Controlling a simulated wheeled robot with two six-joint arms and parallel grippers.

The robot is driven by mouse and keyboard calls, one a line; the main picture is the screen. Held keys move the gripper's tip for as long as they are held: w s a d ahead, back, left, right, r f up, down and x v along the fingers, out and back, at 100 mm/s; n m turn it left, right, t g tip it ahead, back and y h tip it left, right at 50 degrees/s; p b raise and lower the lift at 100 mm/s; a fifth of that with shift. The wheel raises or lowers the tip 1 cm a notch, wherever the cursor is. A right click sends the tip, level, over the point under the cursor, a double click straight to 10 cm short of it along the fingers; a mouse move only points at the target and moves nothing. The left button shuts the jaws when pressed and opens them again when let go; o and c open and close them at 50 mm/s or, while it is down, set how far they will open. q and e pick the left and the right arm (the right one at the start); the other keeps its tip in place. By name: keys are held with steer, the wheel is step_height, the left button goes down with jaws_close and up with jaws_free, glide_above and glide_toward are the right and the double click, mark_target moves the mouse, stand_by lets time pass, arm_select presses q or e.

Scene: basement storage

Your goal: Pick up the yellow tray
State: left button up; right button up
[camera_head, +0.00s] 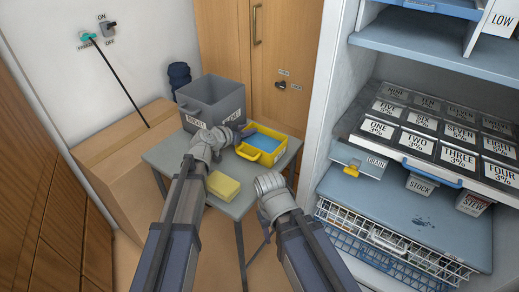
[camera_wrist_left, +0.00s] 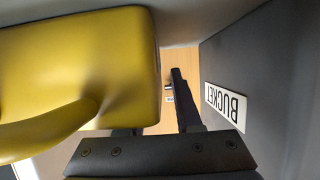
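The yellow tray (camera_head: 264,157) sits at the right rear corner of the small grey table, with a blue inside and a handle at its front. My left gripper (camera_head: 238,132) is at the tray's left side, between it and the grey bucket. In the left wrist view the tray (camera_wrist_left: 80,60) fills the left side, and the left gripper (camera_wrist_left: 155,115) has its fingers apart. One finger is partly hidden by the tray; the other stands just off the tray's side. My right gripper (camera_head: 270,185) is over the table's front right edge; its fingers are hidden.
The grey bucket (camera_head: 213,98), labelled BUCKET (camera_wrist_left: 226,106), stands close behind the left gripper. A yellow block (camera_head: 223,186) lies on the table (camera_head: 175,156) between my arms. A cardboard box (camera_head: 120,140) is at left. Shelving with labelled drawers (camera_head: 410,205) stands at right.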

arm_select(q)
jaws_close()
stand_by(1.2)
